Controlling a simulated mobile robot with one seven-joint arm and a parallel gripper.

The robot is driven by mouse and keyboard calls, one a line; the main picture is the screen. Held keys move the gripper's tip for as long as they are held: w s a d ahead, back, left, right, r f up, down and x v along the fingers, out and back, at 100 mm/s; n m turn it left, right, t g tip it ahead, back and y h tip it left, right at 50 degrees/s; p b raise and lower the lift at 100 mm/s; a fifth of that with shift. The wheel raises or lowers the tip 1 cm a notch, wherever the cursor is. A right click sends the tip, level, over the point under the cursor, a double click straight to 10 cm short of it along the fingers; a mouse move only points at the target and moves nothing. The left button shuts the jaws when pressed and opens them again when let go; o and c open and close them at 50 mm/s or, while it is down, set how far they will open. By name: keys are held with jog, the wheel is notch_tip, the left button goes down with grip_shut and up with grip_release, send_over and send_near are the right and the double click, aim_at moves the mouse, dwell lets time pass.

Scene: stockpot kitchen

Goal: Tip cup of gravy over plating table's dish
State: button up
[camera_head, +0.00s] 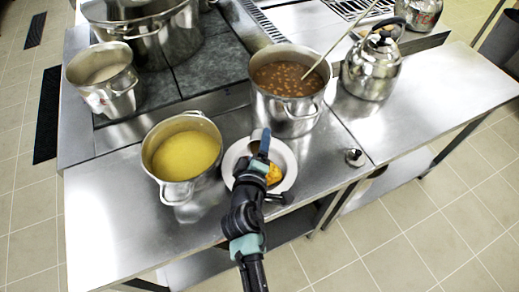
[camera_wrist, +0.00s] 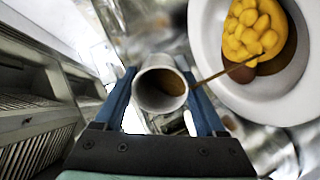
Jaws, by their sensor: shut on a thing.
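My gripper (camera_wrist: 158,84) is shut on a small pale grey cup (camera_wrist: 147,107), one blue finger on each side, with brown gravy inside. In the wrist view the cup is tilted, and a thin brown stream runs from its mouth to the dish. The white dish (camera_wrist: 212,78) holds a heap of yellow pieces with brown gravy around it. In the head view my gripper (camera_head: 261,143) is above the dish (camera_head: 288,158), and my arm hides part of the dish. The yellow food (camera_head: 274,175) shows beside my gripper.
A pot of yellow soup (camera_head: 186,155) stands left of the dish. A pot of brown stew (camera_head: 290,80) with a long handle in it stands behind. A kettle (camera_head: 371,68) and a small metal object (camera_head: 354,157) are to the right. The steel table (camera_head: 130,215) is bare at front left.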

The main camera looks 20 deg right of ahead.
jog(key=shift+s+a+f+t+h+b, duration=0.1)
jog(key=shift+f+t+h+b, duration=0.25)
jog(key=shift+b, duration=1.65)
jog(key=shift+s+t+h+b, duration=0.15)
jog(key=shift+t+b, duration=0.45)
jog(key=shift+b, duration=1.4)
jog(key=shift+a+f+t+h+b, duration=0.1)
jog(key=shift+f+t+h+b, duration=0.25)
jog(key=shift+b, duration=1.65)
jog(key=t+h+b, duration=0.1)
jog(key=b, duration=0.6)
jog(key=t+h+b, duration=0.1)
jog(key=t+b, duration=0.1)
jog(key=b, duration=0.6)
jog(key=s+t+h+b, duration=0.1)
jog(key=t+b, duration=0.1)
jog(key=b, duration=0.6)
jog(key=shift+s+a+r, duration=0.1)
jog(key=shift+a+r, duration=0.2)
jog(key=shift+r, duration=0.1)
jog(key=shift+s+r+t+b, duration=0.1)
jog(key=shift+r+t+b, duration=0.15)
jog(key=shift+b, duration=0.3)
